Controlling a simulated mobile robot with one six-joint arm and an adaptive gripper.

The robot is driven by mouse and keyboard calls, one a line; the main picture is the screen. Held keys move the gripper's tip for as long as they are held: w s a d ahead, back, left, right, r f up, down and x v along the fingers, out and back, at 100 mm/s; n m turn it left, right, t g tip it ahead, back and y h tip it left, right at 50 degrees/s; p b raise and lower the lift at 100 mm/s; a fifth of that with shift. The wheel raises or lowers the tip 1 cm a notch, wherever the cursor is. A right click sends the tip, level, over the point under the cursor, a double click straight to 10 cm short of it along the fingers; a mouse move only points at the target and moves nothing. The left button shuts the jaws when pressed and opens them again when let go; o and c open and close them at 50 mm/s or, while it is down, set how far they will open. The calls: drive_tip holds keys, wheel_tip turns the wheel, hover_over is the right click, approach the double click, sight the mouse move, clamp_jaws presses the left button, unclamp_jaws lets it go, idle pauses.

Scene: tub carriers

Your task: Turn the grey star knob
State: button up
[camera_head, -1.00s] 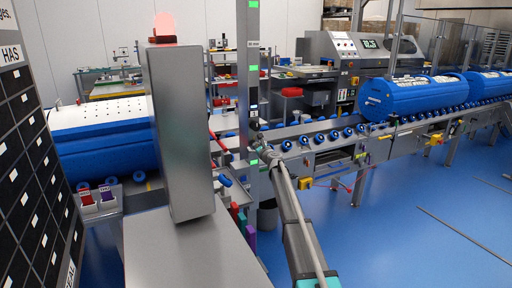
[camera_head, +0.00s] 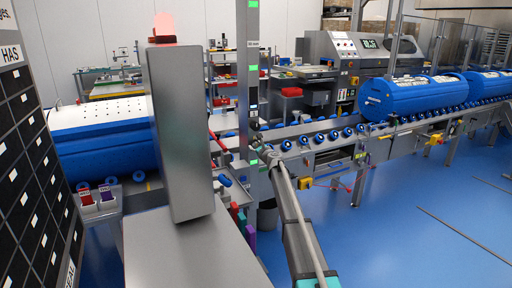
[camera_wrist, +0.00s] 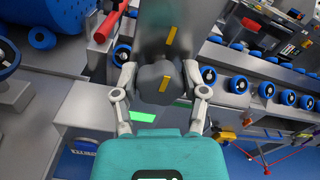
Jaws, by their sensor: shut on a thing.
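The grey star knob (camera_wrist: 153,88) is in the middle of the wrist view, on a grey metal post (camera_wrist: 190,22). A yellow mark shows on the knob and another on the post above it; the two look roughly in line, the knob's mark slightly to the left. My gripper (camera_wrist: 160,80) has one finger on each side of the knob and is shut on it. In the head view my gripper (camera_head: 262,148) reaches the post (camera_head: 248,80) at mid-height, and the knob is too small to make out there.
A roller conveyor (camera_head: 330,150) with blue wheels runs behind the post. Blue tubs (camera_head: 410,98) stand on it at the right, and a white-topped blue tub (camera_head: 105,150) is at the left. A tall grey cabinet (camera_head: 180,130) stands close at the left. The blue floor at right is mostly open.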

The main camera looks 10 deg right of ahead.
drive_tip(key=shift+w+n, duration=0.1)
drive_tip(key=shift+n, duration=0.2)
drive_tip(key=n, duration=0.3)
drive_tip(key=shift+a+n, duration=0.1)
drive_tip(key=shift+n, duration=0.3)
drive_tip(key=n, duration=0.4)
drive_tip(key=shift+f+n, duration=0.1)
drive_tip(key=shift+n, duration=0.2)
drive_tip(key=n, duration=0.4)
drive_tip(key=shift+f, duration=0.1)
drive_tip(key=shift+n, duration=2.1)
drive_tip(key=shift+a, duration=0.1)
drive_tip(key=o, duration=1.2)
drive_tip(key=shift+f, duration=0.1)
drive_tip(key=shift+c, duration=0.2)
